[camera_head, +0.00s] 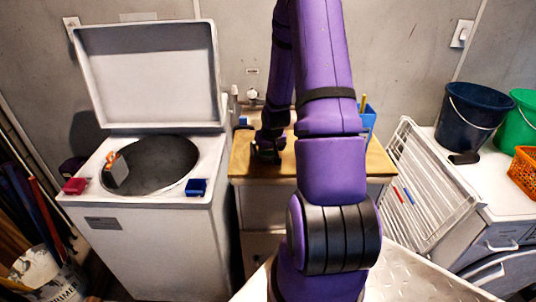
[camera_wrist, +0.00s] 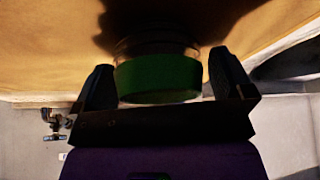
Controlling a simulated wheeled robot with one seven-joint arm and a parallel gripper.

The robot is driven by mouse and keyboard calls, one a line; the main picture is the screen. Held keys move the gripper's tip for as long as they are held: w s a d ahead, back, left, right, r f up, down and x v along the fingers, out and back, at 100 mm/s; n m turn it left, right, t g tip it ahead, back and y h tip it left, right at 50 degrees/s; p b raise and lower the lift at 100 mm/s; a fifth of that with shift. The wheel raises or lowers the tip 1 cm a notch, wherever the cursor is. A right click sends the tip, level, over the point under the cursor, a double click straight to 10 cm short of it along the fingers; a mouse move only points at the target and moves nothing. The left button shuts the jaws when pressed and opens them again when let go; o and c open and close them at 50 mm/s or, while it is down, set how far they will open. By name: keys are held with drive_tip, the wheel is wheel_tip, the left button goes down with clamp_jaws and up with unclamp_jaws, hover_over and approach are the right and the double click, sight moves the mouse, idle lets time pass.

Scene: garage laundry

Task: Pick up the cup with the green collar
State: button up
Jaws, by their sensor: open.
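The cup with the green collar (camera_wrist: 158,78) shows in the wrist view, dark and in shadow, with its green band facing me. It is between the two fingers of my gripper (camera_wrist: 162,84), which stand apart on its left and right. A gap shows beside the left finger; whether the right finger touches cannot be told. In the head view my gripper (camera_head: 267,152) is low over the wooden worktop (camera_head: 240,165), and the cup is hidden there behind my arm and gripper.
A blue container (camera_head: 369,118) with a yellow stick stands right of my arm. An open-lidded washer (camera_head: 140,240) is at left, with a red block (camera_head: 75,186) and a blue block (camera_head: 196,187) on its rim. A white rack (camera_head: 425,185) leans at right, near buckets (camera_head: 470,115).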

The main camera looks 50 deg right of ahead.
drive_tip(key=shift+c, duration=0.5)
drive_tip(key=c, duration=0.9)
drive_tip(key=shift+r, duration=0.2)
